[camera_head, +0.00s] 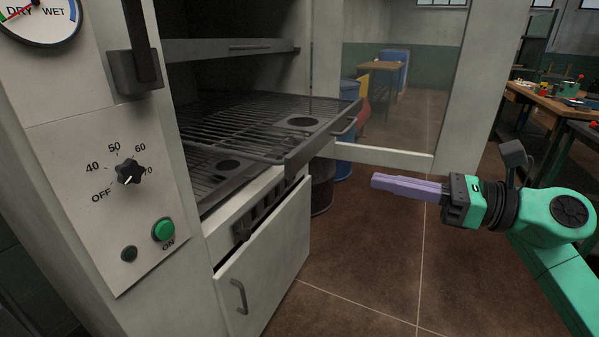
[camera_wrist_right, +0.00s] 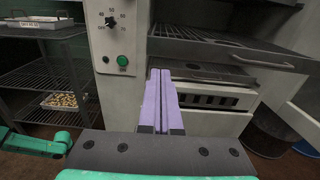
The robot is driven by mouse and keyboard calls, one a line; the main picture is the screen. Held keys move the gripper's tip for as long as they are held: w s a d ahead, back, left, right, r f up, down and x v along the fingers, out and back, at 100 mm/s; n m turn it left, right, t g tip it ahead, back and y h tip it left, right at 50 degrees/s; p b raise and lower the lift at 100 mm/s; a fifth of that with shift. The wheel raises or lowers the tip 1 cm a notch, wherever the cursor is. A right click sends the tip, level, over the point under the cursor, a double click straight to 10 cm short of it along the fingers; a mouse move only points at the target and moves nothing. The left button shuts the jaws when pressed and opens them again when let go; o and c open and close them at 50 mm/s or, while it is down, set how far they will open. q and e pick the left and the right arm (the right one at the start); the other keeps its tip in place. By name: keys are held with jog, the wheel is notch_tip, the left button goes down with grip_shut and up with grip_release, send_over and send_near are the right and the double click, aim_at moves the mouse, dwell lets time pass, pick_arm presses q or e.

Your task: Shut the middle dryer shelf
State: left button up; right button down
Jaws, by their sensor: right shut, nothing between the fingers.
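The middle dryer shelf (camera_head: 270,122) is a dark wire rack with a solid front edge and a bar handle (camera_head: 346,128). It sticks out of the open dryer cabinet (camera_head: 85,180). It also shows in the right wrist view (camera_wrist_right: 225,45), with its handle (camera_wrist_right: 262,62) facing me. My right gripper (camera_head: 374,181), with long lilac fingers, is shut and empty. It is in free air to the right of the shelf front in the head view, not touching it. The fingers also show in the right wrist view (camera_wrist_right: 161,75). My left gripper is not in view.
The top shelf (camera_head: 230,49) sits inside the cabinet, and a lower rack (camera_head: 210,170) lies under the middle shelf. The windowed dryer door (camera_head: 385,156) stands open behind. A lower panel (camera_head: 270,260) with a handle is below. Drums (camera_head: 321,185) stand behind the door.

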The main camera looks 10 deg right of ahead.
aim_at(298, 162)
jog(key=p+x, duration=0.1)
jog(key=x, duration=0.3)
jog(key=p+x, duration=0.2)
jog(key=x, duration=0.2)
jog(key=p+x, duration=0.2)
jog(key=x, duration=0.2)
jog(key=shift+w+a+r, duration=0.1)
jog(key=shift+a+r, duration=0.1)
jog(key=shift+r, duration=0.05)
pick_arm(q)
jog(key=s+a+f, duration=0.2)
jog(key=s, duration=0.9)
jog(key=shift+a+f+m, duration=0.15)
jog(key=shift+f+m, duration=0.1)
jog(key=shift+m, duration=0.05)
pick_arm(e)
jog(key=shift+w+a+f, duration=0.1)
jog(key=shift+f, duration=0.05)
